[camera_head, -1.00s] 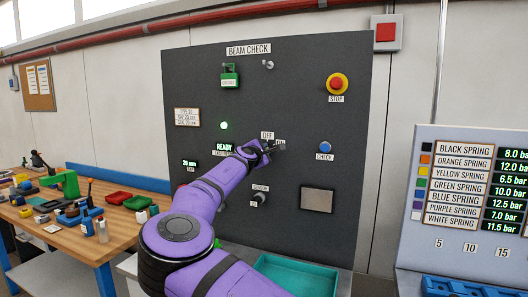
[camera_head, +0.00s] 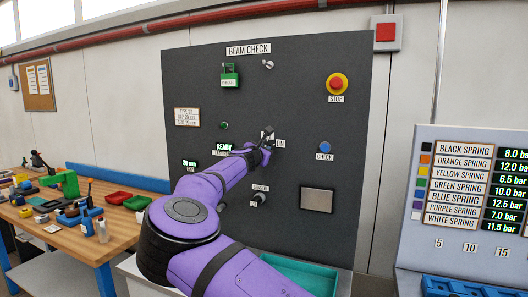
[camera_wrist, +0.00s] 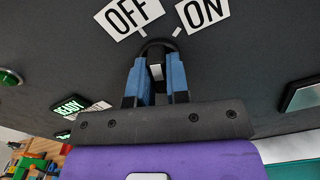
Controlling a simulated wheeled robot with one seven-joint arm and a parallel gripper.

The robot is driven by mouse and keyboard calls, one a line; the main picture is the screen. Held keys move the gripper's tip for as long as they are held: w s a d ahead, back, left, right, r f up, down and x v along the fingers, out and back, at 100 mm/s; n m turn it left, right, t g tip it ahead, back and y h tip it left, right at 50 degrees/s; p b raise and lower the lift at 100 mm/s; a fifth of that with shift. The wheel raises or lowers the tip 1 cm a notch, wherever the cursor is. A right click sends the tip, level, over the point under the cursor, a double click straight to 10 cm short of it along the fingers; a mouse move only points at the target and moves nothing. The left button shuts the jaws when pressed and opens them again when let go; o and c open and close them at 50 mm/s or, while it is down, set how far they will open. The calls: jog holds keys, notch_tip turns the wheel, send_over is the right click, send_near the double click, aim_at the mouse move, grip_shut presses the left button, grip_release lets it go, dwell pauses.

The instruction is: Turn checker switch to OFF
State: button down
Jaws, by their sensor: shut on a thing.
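The checker switch (camera_wrist: 157,46) shows in the wrist view as a dark round knob between my fingertips, just below its OFF label (camera_wrist: 133,14) and ON label (camera_wrist: 203,11). My gripper (camera_wrist: 157,70) is shut on the switch, with a blue finger on each side. The gripper is rolled, so the labels look tilted there. In the head view my gripper (camera_head: 267,137) is at the middle of the dark BEAM CHECK panel (camera_head: 300,110), left of the ON label (camera_head: 281,143). It covers the switch and the OFF label there. The knob's exact pointing direction is hard to tell.
The panel also carries a dark green lamp (camera_head: 224,125), a lit READY display (camera_head: 223,146), a blue CHECK button (camera_head: 325,147), a red STOP button (camera_head: 337,83) and a lower SENSOR knob (camera_head: 258,199). A teal tray (camera_head: 300,274) lies below the panel.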

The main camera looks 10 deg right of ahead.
jog(key=shift+f+n, duration=0.1)
jog(key=shift+n, duration=1.8)
jog(key=c, duration=1.1)
grip_release()
jog(key=shift+s+a, duration=0.1)
jog(key=v, duration=1)
jog(key=shift+s+a, duration=0.15)
jog(key=shift+s, duration=0.1)
